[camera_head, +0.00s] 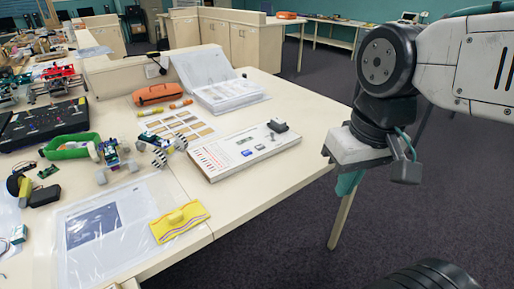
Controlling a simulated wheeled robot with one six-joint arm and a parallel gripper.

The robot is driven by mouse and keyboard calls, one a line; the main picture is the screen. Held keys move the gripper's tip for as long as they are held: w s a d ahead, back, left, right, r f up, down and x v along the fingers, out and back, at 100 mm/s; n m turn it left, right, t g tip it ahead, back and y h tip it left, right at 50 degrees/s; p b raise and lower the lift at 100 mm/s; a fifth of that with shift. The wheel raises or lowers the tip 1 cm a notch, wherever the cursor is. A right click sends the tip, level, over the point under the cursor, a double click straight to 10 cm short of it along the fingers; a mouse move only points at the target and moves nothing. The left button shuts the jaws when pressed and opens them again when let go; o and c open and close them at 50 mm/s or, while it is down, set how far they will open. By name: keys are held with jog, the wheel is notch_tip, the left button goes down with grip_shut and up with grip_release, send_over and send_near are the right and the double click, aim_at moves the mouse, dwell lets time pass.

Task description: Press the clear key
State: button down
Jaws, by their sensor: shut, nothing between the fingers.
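A flat white panel device (240,150) lies on the table near its right edge. It has a red-printed patch at its left end, a small greenish display (246,153) and a few small blue-grey keys (260,147). A black block (278,126) sits at its far right corner. The lettering is too small to read, so I cannot tell which key is the clear key. My gripper (349,184) hangs to the right of the device, beyond the table edge and apart from it. Its teal fingers point down, shut and empty, partly hidden by the gripper body.
An open binder (228,94) and orange case (156,94) stand behind. Bare tabletop lies in front of the device.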

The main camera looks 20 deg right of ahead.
jog(key=w+a+m+t+y, duration=0.1)
jog(key=w+a+m+y, duration=0.3)
jog(key=w, duration=0.7)
jog(key=m+t, duration=0.6)
jog(key=m, duration=1.1)
send_over(263, 148)
notch_tip(263, 148, down, 4)
jog(key=shift+f, duration=0.15)
jog(key=shift+f, duration=4.4)
jog(key=shift+w+f, duration=0.1)
jog(key=shift+f, duration=0.3)
